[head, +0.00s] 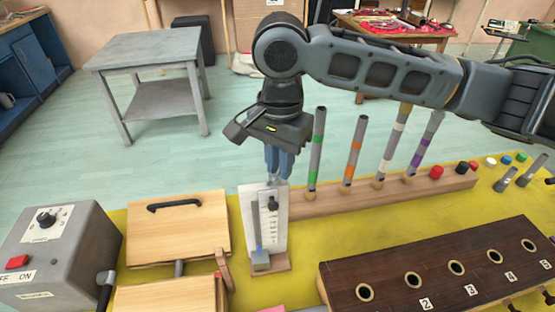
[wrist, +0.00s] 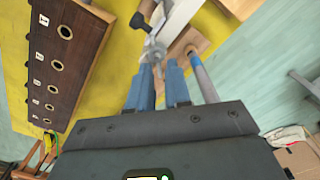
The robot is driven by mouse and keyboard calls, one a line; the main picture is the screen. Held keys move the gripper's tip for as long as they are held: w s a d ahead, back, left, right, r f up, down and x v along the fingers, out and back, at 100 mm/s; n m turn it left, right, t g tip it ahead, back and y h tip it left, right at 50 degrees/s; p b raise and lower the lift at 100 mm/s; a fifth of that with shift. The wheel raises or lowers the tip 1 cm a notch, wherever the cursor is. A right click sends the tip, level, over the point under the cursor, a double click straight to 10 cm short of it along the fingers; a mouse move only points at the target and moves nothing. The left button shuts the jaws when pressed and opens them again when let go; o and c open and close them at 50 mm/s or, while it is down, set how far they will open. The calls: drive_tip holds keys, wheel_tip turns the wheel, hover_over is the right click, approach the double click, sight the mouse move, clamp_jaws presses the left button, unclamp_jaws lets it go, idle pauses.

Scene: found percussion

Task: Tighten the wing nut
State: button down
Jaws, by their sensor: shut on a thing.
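A white upright scale plate (head: 266,222) stands on a small wooden base (head: 270,267) in the head view, with a black knob (head: 272,204) on its face. My gripper (head: 279,178) points down at the top of this plate, on its far side. In the wrist view, a grey metal wing nut (wrist: 153,50) shows right at the fingertips of my gripper (wrist: 160,67). The blue fingers are a little apart and closed on it. The black knob also shows in the wrist view (wrist: 138,20). The wing nut is hidden in the head view.
A wooden rail (head: 388,193) with several upright colour-banded tubes stands close right of my gripper. A dark board with numbered holes (head: 455,268) lies at front right. A grey control box (head: 58,255) and a wooden panel with a black handle (head: 178,229) are at left.

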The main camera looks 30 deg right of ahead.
drive_tip(key=shift+m, duration=0.3)
drive_tip(key=shift+s, duration=0.1)
drive_tip(key=m, duration=0.4)
drive_tip(key=shift+s+d, duration=0.1)
drive_tip(key=shift+s, duration=0.15)
drive_tip(key=c, duration=1.5)
unclamp_jaws()
drive_tip(key=shift+s+m, duration=0.1)
drive_tip(key=shift+m, duration=0.4)
drive_tip(key=o, duration=0.5)
